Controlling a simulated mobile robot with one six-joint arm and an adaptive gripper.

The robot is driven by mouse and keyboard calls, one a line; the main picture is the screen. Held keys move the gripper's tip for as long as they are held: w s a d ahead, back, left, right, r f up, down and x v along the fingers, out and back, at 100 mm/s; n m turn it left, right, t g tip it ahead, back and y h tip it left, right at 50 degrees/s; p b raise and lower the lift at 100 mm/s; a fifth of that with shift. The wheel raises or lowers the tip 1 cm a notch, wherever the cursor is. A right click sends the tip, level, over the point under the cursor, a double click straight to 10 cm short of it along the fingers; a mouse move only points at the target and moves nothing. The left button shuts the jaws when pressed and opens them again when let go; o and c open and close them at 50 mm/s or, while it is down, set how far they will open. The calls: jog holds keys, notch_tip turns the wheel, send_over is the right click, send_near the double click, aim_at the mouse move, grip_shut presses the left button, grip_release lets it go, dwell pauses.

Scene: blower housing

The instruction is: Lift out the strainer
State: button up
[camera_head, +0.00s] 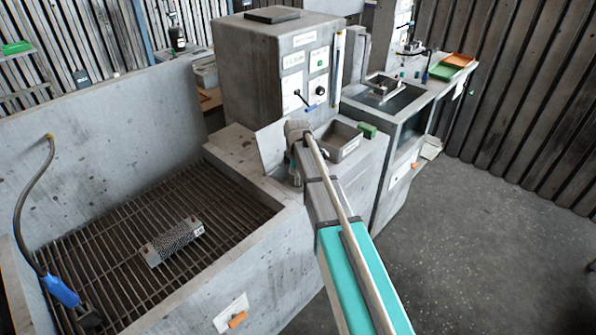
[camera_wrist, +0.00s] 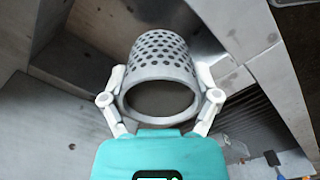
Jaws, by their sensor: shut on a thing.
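The strainer (camera_wrist: 158,58) is a grey cylinder with rows of round holes and a plain rim. In the wrist view its open end faces the camera. My gripper (camera_wrist: 161,82) is shut on it, with one white finger against each side. Metal walls and a plate surround the strainer in that view, and I cannot tell whether it touches them. In the head view my arm reaches to the grey housing (camera_head: 275,70), and my gripper and the strainer are mostly hidden at the arm's far end.
A perforated metal block (camera_head: 172,242) lies on the basin's grate (camera_head: 110,235). A blue-handled hose (camera_head: 60,290) hangs at the basin's left. A small grey tray (camera_head: 342,141) and a green block (camera_head: 367,130) are right of my arm. Open floor (camera_head: 500,230) lies on the right.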

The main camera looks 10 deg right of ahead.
jog(key=s+r+p, duration=0.1)
jog(key=s, duration=0.2)
jog(key=s+a+r+p, duration=0.1)
jog(key=s+r, duration=0.1)
jog(key=s, duration=0.1)
jog(key=s+a+r+p, duration=0.1)
jog(key=s+r+p, duration=0.1)
jog(key=s, duration=0.1)
jog(key=shift+s+a+r, duration=0.1)
jog(key=shift+s+a, duration=0.1)
jog(key=shift+s, duration=0.1)
